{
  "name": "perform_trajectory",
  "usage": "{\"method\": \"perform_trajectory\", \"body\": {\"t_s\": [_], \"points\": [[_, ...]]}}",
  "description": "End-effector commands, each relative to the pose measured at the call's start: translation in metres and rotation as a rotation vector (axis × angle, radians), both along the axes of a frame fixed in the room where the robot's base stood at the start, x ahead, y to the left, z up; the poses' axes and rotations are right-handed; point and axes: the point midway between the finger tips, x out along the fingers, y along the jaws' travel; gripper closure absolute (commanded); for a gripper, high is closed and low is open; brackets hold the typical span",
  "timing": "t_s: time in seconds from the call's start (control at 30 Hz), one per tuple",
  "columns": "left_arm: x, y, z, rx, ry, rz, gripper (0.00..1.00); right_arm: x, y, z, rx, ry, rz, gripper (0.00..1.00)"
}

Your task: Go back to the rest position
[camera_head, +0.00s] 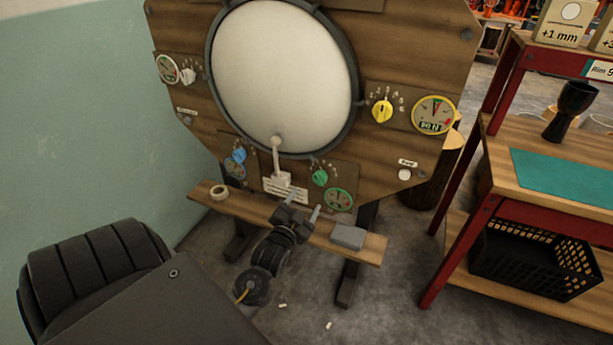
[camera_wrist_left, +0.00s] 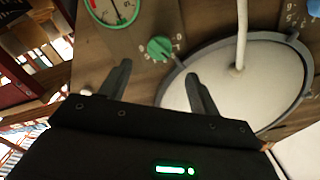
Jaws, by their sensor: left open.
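My left gripper (camera_head: 304,204) is in front of the wooden panel (camera_head: 400,60), near its lower edge and above the narrow wooden shelf (camera_head: 365,246). It is open, with nothing between its fingers. In the left wrist view the two fingers of my left gripper (camera_wrist_left: 158,72) stand apart, and the green knob (camera_wrist_left: 159,47) shows beyond the gap between them. The green knob also shows in the head view (camera_head: 320,177), above and right of the gripper. My right gripper is not in view.
A white drumhead (camera_head: 280,70) fills the panel's middle, with a pale rod (camera_head: 277,155) at its lower edge. A tape roll (camera_head: 219,192) and a grey block (camera_head: 348,236) lie on the shelf. A red-framed bench (camera_head: 470,220) stands right, holding a black goblet drum (camera_head: 571,110).

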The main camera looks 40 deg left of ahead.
Motion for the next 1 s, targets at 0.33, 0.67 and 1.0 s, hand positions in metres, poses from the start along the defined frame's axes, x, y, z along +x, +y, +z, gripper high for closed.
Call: {"method": "perform_trajectory", "body": {"t_s": [0.33,0.67,1.0], "points": [[0.000,0.000,0.000,0.000,0.000,0.000,0.38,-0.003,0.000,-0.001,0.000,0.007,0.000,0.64],[-0.001,-0.008,-0.033,-0.151,0.149,-0.004,0.38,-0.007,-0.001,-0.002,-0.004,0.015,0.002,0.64],[-0.111,-0.118,-0.156,-0.490,0.856,-0.042,0.38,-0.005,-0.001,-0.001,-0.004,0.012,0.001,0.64]]}}
